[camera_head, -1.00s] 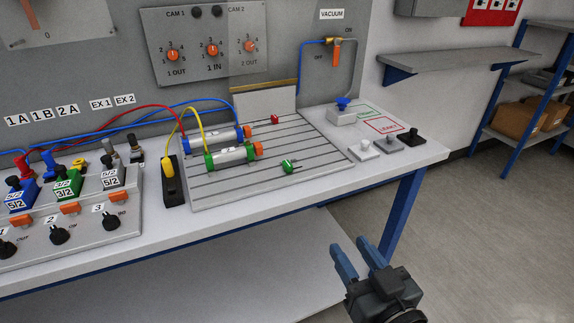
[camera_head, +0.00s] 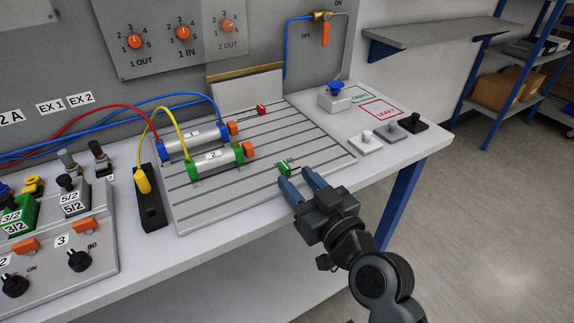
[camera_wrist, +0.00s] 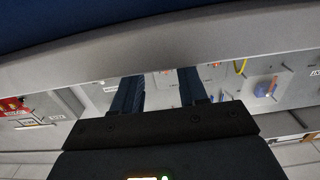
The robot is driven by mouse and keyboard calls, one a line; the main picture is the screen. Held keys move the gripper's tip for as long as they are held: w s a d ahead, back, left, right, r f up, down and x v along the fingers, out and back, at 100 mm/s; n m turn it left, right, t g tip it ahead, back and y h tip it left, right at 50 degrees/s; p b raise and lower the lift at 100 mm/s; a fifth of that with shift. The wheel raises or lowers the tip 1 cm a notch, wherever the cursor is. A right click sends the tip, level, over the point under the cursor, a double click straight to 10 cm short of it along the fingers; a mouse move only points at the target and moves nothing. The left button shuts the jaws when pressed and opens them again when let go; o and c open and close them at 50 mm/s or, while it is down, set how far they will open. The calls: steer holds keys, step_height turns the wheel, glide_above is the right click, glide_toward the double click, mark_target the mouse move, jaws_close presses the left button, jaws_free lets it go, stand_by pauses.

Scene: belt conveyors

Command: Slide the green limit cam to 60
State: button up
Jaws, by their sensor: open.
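The green limit cam (camera_head: 285,168) is a small block near the front right of the slotted grey plate (camera_head: 220,205), in line with the green-ended cylinder 2 (camera_head: 217,158). My gripper (camera_head: 291,180) shows just below the cam in the head view, its two blue fingers apart and nothing between them. The fingertips overlap the cam's lower edge in the picture; whether they touch it I cannot tell. In the wrist view the open fingers (camera_wrist: 160,88) show, but I cannot make out the cam there. Scale marks by the cam are too small to read.
A red block (camera_head: 262,109) sits farther back on the plate, in line with blue-ended cylinder 1 (camera_head: 190,140). A black holder (camera_head: 150,205) stands left of the plate. Grey and black pads (camera_head: 389,132) lie to the right. The floor at right is clear.

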mark_target(289, 170)
steer(key=shift+x, duration=2.1)
jaws_close()
